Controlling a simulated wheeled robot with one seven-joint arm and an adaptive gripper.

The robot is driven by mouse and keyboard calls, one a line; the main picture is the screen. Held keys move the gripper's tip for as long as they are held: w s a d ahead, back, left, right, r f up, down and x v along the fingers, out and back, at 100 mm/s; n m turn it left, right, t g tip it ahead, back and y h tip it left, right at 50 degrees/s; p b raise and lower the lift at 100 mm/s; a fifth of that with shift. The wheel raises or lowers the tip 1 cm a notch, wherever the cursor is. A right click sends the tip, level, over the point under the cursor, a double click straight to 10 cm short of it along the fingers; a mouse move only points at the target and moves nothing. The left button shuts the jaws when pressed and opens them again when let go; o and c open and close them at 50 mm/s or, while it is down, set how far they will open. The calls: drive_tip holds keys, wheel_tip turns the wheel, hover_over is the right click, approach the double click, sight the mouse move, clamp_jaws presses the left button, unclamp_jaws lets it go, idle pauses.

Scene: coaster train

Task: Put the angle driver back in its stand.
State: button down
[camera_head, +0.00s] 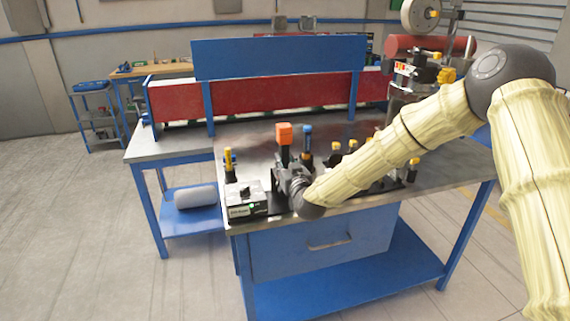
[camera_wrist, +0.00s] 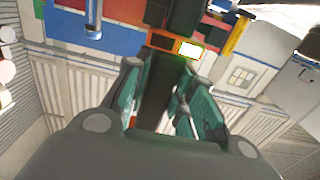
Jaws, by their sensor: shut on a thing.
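The angle driver, a dark tool with an orange block on top (camera_head: 284,133), is upright in the head view. My gripper (camera_head: 291,180) is around its dark body at the front of the workbench. In the wrist view the dark body (camera_wrist: 156,88) runs between the teal finger pads of my gripper (camera_wrist: 157,98), which is shut on it. An orange band with a bright white patch (camera_wrist: 188,48) shows beyond the fingers. The tool's lower end is hidden by my gripper and arm in the head view. I cannot clearly make out its stand or whether the tool touches it.
A blue-topped tool (camera_head: 307,138) stands close behind the driver. A grey box with a green label (camera_head: 246,199) and a yellow-topped tool (camera_head: 228,160) are to the left. Several yellow-topped tools stand on the right, partly behind my arm. The workbench (camera_head: 262,138) has bare steel behind.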

drive_tip(key=shift+f, duration=0.25)
idle(0.5)
drive_tip(key=c, duration=1.1)
unclamp_jaws()
